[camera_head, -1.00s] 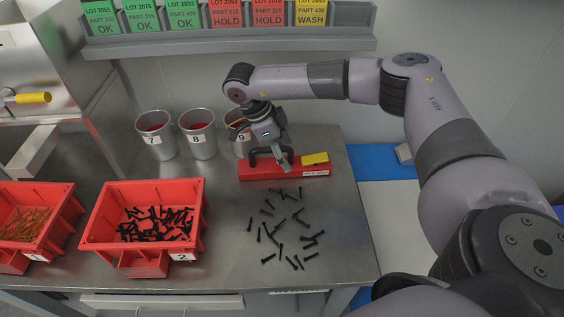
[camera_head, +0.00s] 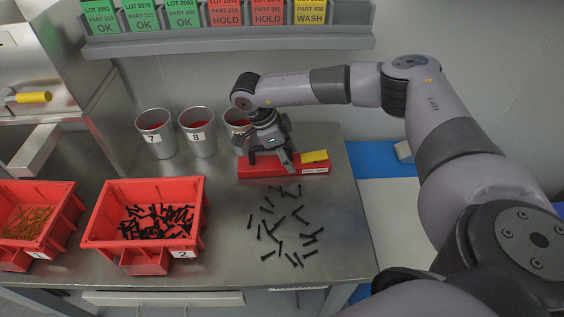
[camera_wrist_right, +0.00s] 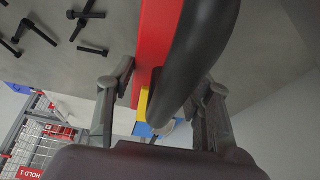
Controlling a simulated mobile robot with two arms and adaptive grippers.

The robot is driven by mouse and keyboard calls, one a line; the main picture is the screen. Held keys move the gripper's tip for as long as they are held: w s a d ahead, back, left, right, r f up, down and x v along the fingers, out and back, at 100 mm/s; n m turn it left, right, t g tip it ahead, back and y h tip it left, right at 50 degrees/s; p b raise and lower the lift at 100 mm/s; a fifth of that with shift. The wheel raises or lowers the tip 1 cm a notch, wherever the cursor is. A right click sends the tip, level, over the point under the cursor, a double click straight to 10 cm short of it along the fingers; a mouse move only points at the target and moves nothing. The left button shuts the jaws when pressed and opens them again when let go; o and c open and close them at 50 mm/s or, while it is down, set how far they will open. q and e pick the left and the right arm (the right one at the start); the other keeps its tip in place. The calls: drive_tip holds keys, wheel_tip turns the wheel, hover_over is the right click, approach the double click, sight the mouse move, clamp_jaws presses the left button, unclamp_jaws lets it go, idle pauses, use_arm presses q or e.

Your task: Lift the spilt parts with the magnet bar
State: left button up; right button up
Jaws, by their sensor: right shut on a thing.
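The magnet bar (camera_head: 258,172) is a long red block with a black handle and a yellow part (camera_head: 314,156) at its right end. It sits on the steel bench, behind the spilt parts. The spilt parts (camera_head: 283,228) are several black screws scattered on the bench in front of the bar. My right gripper (camera_head: 272,160) is at the left half of the bar, shut on its handle. In the right wrist view the black handle (camera_wrist_right: 196,50) runs between the fingers, with the red body beside it. My left gripper is not in view.
Red bin 2 (camera_head: 96,232), holding black screws, stands left of the spill, with red bin 1 (camera_head: 68,215) farther left. Metal cups 7 (camera_head: 157,146), 8 (camera_head: 200,146) and 9 stand at the back, cup 9 partly hidden by my gripper. A card rack (camera_head: 220,42) hangs above.

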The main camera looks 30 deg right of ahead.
drive_tip(key=shift+r, duration=0.1)
clamp_jaws()
drive_tip(key=shift+w, duration=0.1)
idle(0.3)
